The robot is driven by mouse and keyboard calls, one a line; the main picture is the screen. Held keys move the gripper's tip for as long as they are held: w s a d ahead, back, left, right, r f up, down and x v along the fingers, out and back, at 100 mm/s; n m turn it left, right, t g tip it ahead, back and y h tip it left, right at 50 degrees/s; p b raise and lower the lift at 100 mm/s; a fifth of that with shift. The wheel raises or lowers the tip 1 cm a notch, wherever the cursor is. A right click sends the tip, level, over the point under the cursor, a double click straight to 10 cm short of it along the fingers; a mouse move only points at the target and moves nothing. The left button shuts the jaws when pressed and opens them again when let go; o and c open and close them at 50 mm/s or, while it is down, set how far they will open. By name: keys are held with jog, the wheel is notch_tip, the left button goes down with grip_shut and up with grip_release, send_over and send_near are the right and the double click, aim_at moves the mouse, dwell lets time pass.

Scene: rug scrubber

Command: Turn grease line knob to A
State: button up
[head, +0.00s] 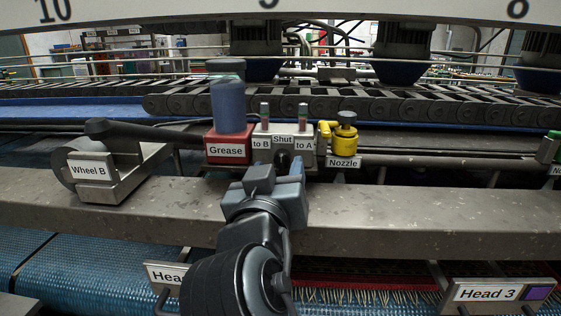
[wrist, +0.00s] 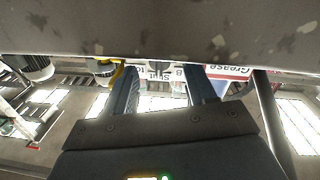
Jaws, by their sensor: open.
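The grey valve block (head: 287,145) stands on the far side of the metal beam, with labels "to B", "Shut" and "to A" and two small upright fittings on top. A dark round part, seemingly the grease line knob (head: 284,158), shows on its front just beyond my fingertips. My gripper hides part of it, and I cannot tell where it points. My gripper (head: 279,174) is open in front of the block. In the wrist view, its two fingers (wrist: 163,92) stand apart, with the "Shut" label (wrist: 158,76) between them. I cannot tell whether they touch the knob.
The red "Grease" box (head: 228,150) with its blue reservoir (head: 229,106) stands close left of the block. The yellow "Nozzle" valve (head: 345,132) is close right. The metal beam (head: 420,215) runs across under my wrist. The "Wheel B" bracket (head: 93,184) is at the left.

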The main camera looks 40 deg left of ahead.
jog(key=shift+x, duration=1.05)
grip_shut()
